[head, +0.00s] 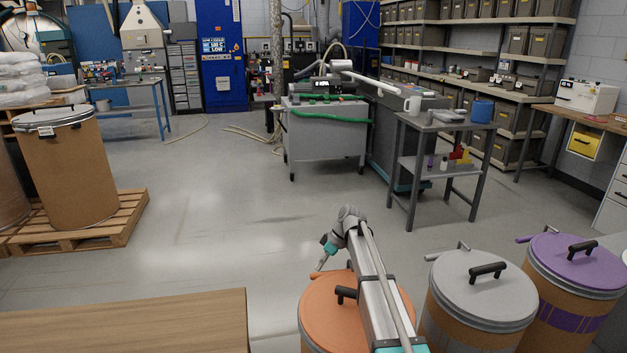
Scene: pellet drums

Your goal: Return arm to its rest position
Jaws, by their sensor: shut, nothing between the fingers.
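My arm (372,285) stretches forward from the bottom of the head view, over the drum with the orange lid (325,312). My gripper (321,265) hangs at its far end, pointing down and to the left. It is small in the picture, shut and empty. Its tips appear just above the orange latch lever (316,275) at the lid's far edge. I cannot tell whether they touch it. The arm hides the right part of the orange lid. The lid's black handle (346,294) shows just left of the arm.
A grey-lidded drum (478,292) and a purple-lidded drum (575,262) stand to the right. A wooden tabletop (125,325) fills the lower left. A brown drum (72,175) stands on a pallet (125,215) at left. A grey table (440,122) stands beyond. The middle floor is clear.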

